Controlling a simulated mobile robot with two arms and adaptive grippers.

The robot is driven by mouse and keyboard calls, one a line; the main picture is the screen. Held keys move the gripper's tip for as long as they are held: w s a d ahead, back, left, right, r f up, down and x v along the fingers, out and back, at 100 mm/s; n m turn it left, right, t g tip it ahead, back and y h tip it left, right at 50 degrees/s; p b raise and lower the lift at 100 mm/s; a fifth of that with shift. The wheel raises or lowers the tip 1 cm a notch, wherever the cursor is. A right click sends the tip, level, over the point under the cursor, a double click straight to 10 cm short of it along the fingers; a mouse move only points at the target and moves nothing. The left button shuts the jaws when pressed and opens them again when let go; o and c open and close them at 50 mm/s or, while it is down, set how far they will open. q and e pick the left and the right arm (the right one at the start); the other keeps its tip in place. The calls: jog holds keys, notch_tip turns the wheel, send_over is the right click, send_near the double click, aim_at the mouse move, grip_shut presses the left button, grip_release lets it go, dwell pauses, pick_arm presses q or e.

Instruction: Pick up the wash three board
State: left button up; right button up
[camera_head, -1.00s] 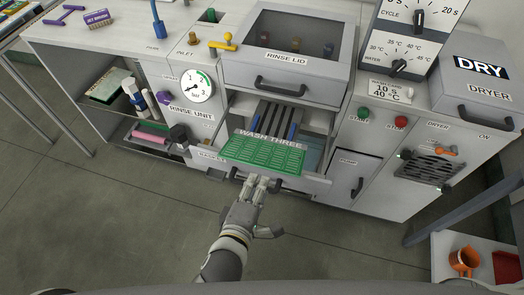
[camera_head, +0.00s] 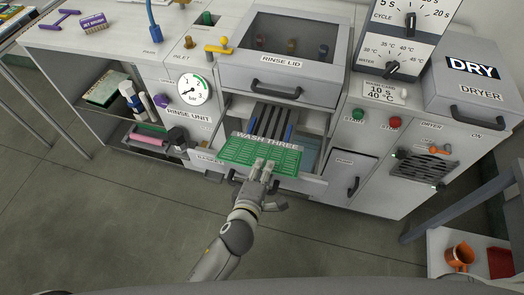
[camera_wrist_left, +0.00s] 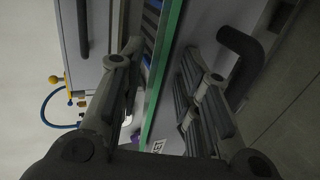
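The green wash three board (camera_head: 235,152), with its "WASH THREE" label, lies at the front of the pulled-out basket drawer under the rinse lid. Its edge shows as a thin green strip in the left wrist view (camera_wrist_left: 165,65). My left gripper (camera_head: 262,167) reaches up to the board's front edge, and its fingers cover a small part of the board. In the left wrist view the fingers of the gripper (camera_wrist_left: 158,62) are apart, one on each side of the green edge, with visible gaps. My right gripper is in neither view.
The rinse lid (camera_head: 285,64) is closed above the board. A dark drawer handle (camera_wrist_left: 243,62) lies close beside one finger in the wrist view. The dryer (camera_head: 480,90) stands at right. An orange mug (camera_head: 460,257) sits on a low shelf. Open floor lies in front.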

pick_arm(q)
grip_shut()
jog(key=shift+r, duration=0.15)
